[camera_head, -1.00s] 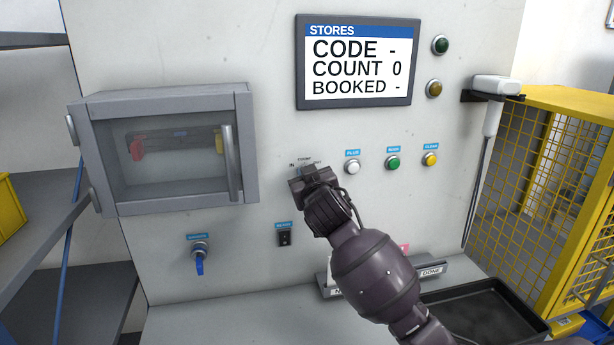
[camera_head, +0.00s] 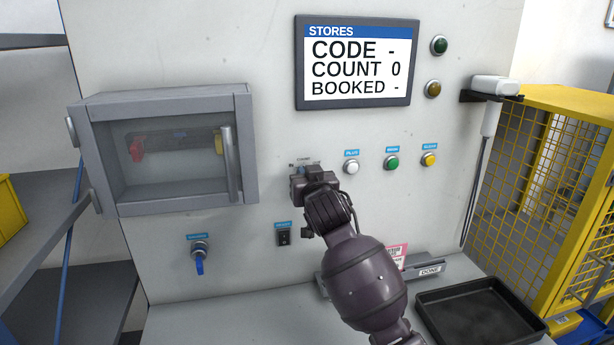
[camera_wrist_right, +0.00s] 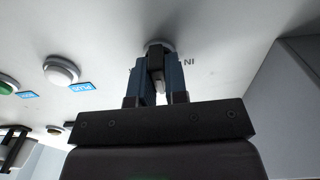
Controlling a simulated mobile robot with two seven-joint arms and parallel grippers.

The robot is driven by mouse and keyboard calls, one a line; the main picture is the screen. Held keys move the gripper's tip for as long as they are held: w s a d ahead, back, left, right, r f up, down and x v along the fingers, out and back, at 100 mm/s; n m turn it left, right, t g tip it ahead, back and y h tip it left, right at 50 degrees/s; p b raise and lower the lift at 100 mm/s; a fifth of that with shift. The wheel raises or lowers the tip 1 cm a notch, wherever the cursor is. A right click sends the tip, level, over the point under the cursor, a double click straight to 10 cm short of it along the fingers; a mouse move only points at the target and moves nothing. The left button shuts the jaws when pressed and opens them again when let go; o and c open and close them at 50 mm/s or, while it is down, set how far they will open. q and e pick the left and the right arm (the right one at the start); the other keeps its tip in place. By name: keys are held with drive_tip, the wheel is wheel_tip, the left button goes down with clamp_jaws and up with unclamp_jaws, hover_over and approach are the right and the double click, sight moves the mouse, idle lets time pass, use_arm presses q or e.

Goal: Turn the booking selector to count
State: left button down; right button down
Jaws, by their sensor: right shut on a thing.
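The booking selector (camera_wrist_right: 156,62) is a dark knob with a pale tip on a round base, seen in the right wrist view. My right gripper (camera_wrist_right: 158,80) has its two blue fingers on either side of the knob and is shut on it. In the head view my right gripper (camera_head: 314,182) covers the selector; only part of the small label above it shows. An "IN" mark is readable beside the knob in the wrist view. Which mark the knob points to I cannot tell. The screen (camera_head: 358,62) reads CODE -, COUNT 0, BOOKED -. My left gripper is out of view.
White (camera_head: 351,167), green (camera_head: 391,162) and yellow (camera_head: 429,159) buttons lie right of the selector. A clear-fronted cabinet (camera_head: 180,197) juts out at left. A black tray (camera_head: 480,312) sits lower right.

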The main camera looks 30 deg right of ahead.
drive_tip(key=c, duration=1.1)
unclamp_jaws()
drive_tip(key=shift+c, duration=0.2)
drive_tip(key=v, duration=1.1)
drive_tip(key=shift+b, duration=0.45)
